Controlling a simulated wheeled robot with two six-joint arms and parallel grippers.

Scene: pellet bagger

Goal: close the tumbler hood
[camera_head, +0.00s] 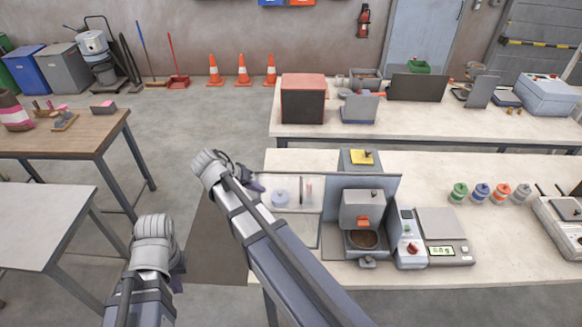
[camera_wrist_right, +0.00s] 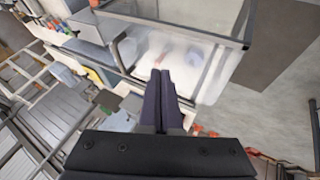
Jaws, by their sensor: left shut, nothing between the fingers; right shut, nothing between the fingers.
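A clear panel with a dark frame, which looks like the tumbler hood (camera_head: 312,190), stands at the front left of the middle bench. A whitish round part shows through it. In the right wrist view the clear hood (camera_wrist_right: 215,75) fills the upper middle, with a dark bar along its top. My right gripper (camera_head: 257,187) is shut and empty at the hood's left side. Its dark fingers (camera_wrist_right: 162,78) point at the clear panel; I cannot tell whether they touch it. My left gripper (camera_head: 177,279) is shut and empty, low at the left, away from the bench.
A grey machine with an orange tab (camera_head: 362,208) stands right of the hood, next to a scale (camera_head: 442,240). Several coloured spools (camera_head: 481,193) stand farther right. A back bench (camera_head: 440,130) holds boxes. Tables (camera_head: 60,215) stand at the left, with open floor between.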

